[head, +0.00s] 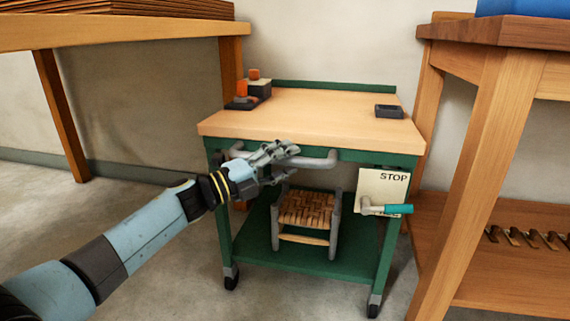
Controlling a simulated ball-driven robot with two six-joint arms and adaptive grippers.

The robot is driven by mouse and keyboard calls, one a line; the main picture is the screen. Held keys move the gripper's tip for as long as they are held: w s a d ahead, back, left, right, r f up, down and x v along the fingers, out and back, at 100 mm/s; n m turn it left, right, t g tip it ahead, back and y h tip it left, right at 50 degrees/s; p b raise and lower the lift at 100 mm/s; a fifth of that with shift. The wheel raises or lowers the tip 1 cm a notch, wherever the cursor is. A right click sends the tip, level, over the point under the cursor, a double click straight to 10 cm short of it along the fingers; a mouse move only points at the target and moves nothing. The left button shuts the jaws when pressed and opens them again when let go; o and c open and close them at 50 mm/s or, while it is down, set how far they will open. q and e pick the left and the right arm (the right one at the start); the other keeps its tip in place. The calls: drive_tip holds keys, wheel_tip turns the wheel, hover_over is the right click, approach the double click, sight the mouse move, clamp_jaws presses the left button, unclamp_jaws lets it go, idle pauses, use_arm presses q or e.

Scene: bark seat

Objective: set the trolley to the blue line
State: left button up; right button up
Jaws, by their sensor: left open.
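The trolley (300,127) stands in the middle of the head view between two tables. It has a pale wooden top, a green frame and dark wheels. A grey bar handle (318,161) runs along its front edge. My left gripper (282,156) is open at the left part of this handle, with its fingers over or in front of the bar. I cannot tell whether they touch it. A white STOP plate (381,185) with a teal-handled lever (396,209) is at the trolley's front right. No blue line shows. My right gripper is out of view.
A small stool (308,209) with a woven seat stands on the trolley's green lower shelf (335,258). Wooden tables stand close at left (120,32) and right (505,60). Bare floor lies in front.

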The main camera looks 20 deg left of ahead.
use_arm(q)
drive_tip(key=shift+c, duration=0.3)
clamp_jaws()
idle(0.3)
